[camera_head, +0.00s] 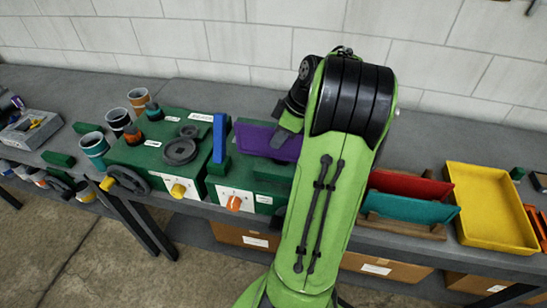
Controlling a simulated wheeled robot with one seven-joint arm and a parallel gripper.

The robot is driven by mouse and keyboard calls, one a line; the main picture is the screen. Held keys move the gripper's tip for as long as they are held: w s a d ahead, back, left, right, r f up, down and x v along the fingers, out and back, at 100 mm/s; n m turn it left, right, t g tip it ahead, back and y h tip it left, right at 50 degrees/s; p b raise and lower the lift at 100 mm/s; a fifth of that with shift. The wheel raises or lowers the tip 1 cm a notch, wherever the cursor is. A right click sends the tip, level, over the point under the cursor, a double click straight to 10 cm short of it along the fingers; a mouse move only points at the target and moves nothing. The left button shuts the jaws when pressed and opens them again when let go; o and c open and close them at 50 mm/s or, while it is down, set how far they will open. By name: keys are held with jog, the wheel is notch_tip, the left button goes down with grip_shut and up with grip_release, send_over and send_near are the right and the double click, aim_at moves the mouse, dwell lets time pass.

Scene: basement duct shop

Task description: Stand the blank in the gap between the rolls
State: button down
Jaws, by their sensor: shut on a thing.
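A purple flat blank (257,141) is at the end of my arm, over the right-hand green machine (248,173). My gripper (284,143), partly hidden by my green arm, is shut on the blank near its right end. The blank stands on edge, its broad face towards me; I cannot tell whether it touches the machine. A narrow blue upright piece (220,137) stands just left of the blank. I cannot make out the rolls or their gap; the blank and my arm hide part of that machine.
Left is another green machine (150,158) with black wheels and a yellow knob (178,190). Cups (119,121) stand beyond it. Right of my arm, a wooden rack (405,228) holds a red plate (412,186) and a teal plate (410,208), beside a yellow tray (488,235).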

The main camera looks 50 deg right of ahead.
aim_at(275, 154)
jog(key=f, duration=0.4)
jog(key=shift+w+a+f+b, duration=0.15)
jog(key=shift+w+a+b, duration=0.1)
jog(key=shift+b, duration=0.1)
jog(key=shift+s+d+f, duration=0.1)
jog(key=shift+d+f, duration=0.1)
jog(key=shift+f, duration=0.1)
jog(key=c, duration=1.1)
grip_release()
